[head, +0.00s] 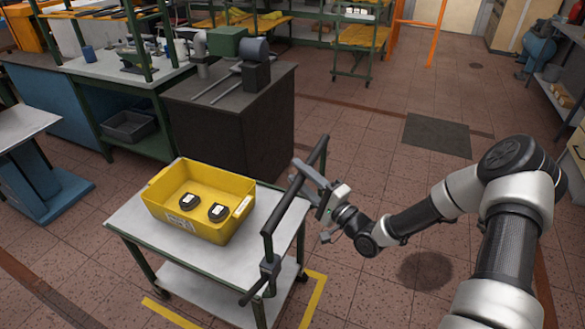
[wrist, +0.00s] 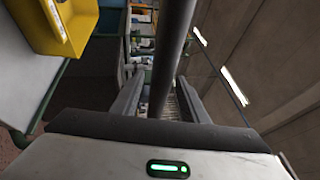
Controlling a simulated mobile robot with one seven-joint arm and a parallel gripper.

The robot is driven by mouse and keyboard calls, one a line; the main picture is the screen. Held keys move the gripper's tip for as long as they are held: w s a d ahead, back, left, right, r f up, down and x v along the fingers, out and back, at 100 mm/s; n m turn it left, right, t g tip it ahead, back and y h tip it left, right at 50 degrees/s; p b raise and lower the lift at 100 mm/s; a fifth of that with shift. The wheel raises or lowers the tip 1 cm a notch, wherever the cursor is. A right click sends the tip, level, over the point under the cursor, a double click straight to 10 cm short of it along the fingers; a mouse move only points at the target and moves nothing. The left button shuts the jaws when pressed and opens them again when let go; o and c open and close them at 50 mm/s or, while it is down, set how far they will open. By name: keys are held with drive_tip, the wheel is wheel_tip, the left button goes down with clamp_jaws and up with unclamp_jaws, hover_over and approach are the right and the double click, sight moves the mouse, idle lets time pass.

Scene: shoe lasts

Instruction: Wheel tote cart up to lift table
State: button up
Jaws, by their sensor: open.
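The tote cart (head: 130,222) has a grey top, green legs and a lower shelf, and stands in the lower middle of the head view. A yellow tote (head: 165,207) on it holds two dark objects with white labels. The cart's dark push handle (head: 291,195) rises at its right side. My gripper (head: 303,178) is open at this handle. In the wrist view the handle bar (wrist: 172,50) runs between the open fingers (wrist: 158,95); I cannot tell whether they touch it. A table with a grey top and blue base (head: 25,125), apparently the lift table, stands at the far left.
A dark cabinet (head: 240,125) stands close behind the cart. A green-legged workbench (head: 135,80) is at the back left. Yellow floor marking (head: 314,300) shows beside the cart. Open tiled floor lies right of the cart, with a dark mat (head: 437,135), and at lower left.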

drive_tip(key=shift+x, duration=1.55)
clamp_jaws()
